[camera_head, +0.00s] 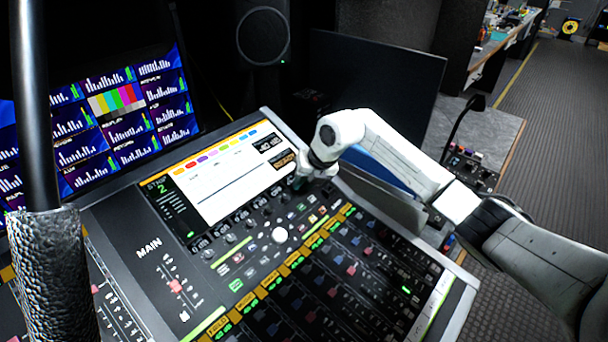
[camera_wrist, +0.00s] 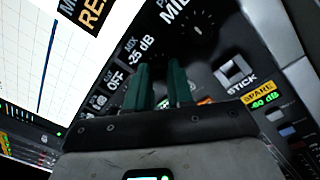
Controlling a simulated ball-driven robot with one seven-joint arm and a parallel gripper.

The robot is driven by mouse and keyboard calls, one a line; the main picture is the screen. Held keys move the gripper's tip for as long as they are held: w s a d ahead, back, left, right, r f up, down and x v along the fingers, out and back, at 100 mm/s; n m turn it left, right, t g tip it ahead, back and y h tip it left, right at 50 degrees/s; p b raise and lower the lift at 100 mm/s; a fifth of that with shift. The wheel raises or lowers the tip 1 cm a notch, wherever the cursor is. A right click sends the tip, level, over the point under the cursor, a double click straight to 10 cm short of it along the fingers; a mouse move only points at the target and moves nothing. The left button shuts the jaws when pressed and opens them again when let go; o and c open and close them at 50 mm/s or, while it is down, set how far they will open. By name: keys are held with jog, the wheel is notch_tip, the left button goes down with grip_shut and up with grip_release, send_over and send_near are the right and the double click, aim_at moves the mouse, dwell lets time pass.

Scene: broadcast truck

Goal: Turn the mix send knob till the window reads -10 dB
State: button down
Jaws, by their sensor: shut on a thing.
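The mixing console (camera_head: 150,225) fills the middle of the head view. My gripper (camera_head: 312,178) is down at the console's upper right, beside the lit screen (camera_head: 225,175). In the wrist view its two green fingers (camera_wrist: 160,88) point at the panel with a narrow gap between them, shut on the mix send knob, which the fingers mostly hide. Just beyond the fingertips a small window (camera_wrist: 141,48) beside the word MIX appears to read -25 dB. A label reading OFF (camera_wrist: 115,82) lies to its left.
A larger round knob (camera_wrist: 196,30) sits close right of the fingers, with a square STICK switch (camera_wrist: 234,72) further right. A dark monitor (camera_head: 370,85) and a speaker (camera_head: 263,36) stand behind the console.

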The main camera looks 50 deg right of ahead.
jog(key=shift+r+m+p, duration=0.1)
jog(key=shift+m+p, duration=0.75)
jog(key=shift+m, duration=0.25)
jog(key=c, duration=1)
grip_release()
jog(key=b+v, duration=0.1)
jog(key=v, duration=0.9)
jog(key=shift+s+r, duration=0.25)
